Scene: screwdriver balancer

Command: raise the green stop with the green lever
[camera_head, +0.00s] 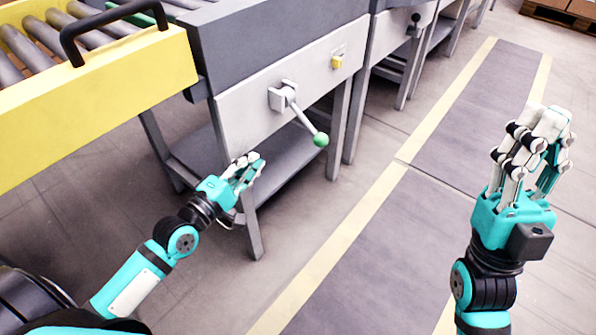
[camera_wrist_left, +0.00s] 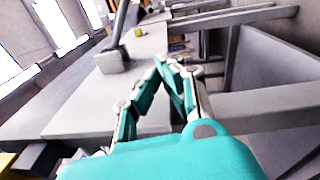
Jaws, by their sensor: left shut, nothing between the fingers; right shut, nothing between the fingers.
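The green lever is a grey rod with a green ball knob (camera_head: 320,139), angled down to the right from a grey bracket (camera_head: 283,97) on the machine's light front panel. In the left wrist view the bracket (camera_wrist_left: 113,61) and rod show, but I do not see the knob. My left gripper (camera_head: 252,163) is shut and empty, left of and below the knob, apart from it. Its fingers (camera_wrist_left: 172,65) show together in the wrist view. My right gripper (camera_head: 548,112) is shut and empty, far right over the floor. A green part (camera_head: 150,10), possibly the stop, shows by the rollers, partly cut off.
A yellow cart side (camera_head: 90,100) with a black handle (camera_head: 75,38) stands at the left beside rollers. A yellow button (camera_head: 337,62) sits on the panel right of the bracket. Table legs (camera_head: 250,225) and a low shelf stand below. The walkway is clear.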

